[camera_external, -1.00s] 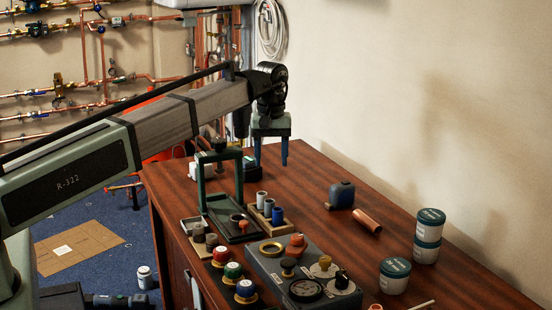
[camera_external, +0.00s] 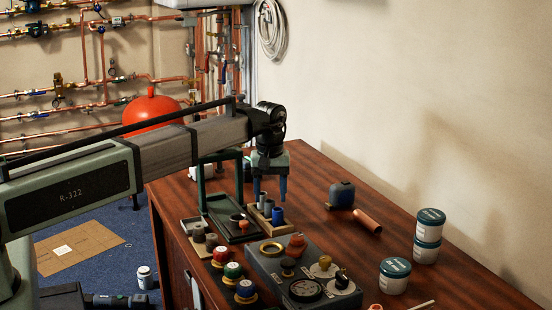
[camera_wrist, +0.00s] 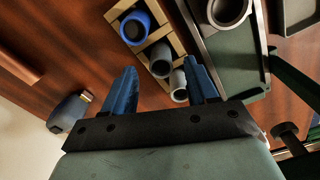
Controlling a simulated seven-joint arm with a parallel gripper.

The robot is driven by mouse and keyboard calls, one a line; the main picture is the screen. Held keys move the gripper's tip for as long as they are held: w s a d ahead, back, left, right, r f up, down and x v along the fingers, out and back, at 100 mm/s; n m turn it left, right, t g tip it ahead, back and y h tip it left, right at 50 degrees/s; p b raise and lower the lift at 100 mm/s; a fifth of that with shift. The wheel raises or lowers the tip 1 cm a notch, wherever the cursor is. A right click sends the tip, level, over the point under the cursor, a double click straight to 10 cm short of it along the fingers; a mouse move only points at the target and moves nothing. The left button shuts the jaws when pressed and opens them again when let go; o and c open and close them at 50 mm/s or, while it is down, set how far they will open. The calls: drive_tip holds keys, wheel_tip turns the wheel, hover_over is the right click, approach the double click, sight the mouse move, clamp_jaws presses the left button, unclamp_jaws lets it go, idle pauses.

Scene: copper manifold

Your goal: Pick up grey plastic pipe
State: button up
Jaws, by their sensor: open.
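A small wooden rack (camera_external: 262,223) on the table holds three short upright tubes. In the wrist view, the rack (camera_wrist: 168,18) carries a blue tube (camera_wrist: 135,27), a middle grey tube (camera_wrist: 160,62) and a lighter grey tube (camera_wrist: 179,88). I cannot tell for certain which grey one is the plastic pipe. My gripper (camera_external: 270,197) has blue fingers and points down above the rack. In the wrist view, my gripper (camera_wrist: 161,66) is open and empty, its fingers either side of the grey tubes. The fingers partly hide the tubes in the external view.
A dark green tray and frame (camera_external: 240,190) stand left of the rack. A grey control box (camera_external: 262,270) is in front. White tubs (camera_external: 395,275) stand front right.

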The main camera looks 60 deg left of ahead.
sight(270, 204)
drive_tip(key=shift+f, duration=1.6)
clamp_jaws()
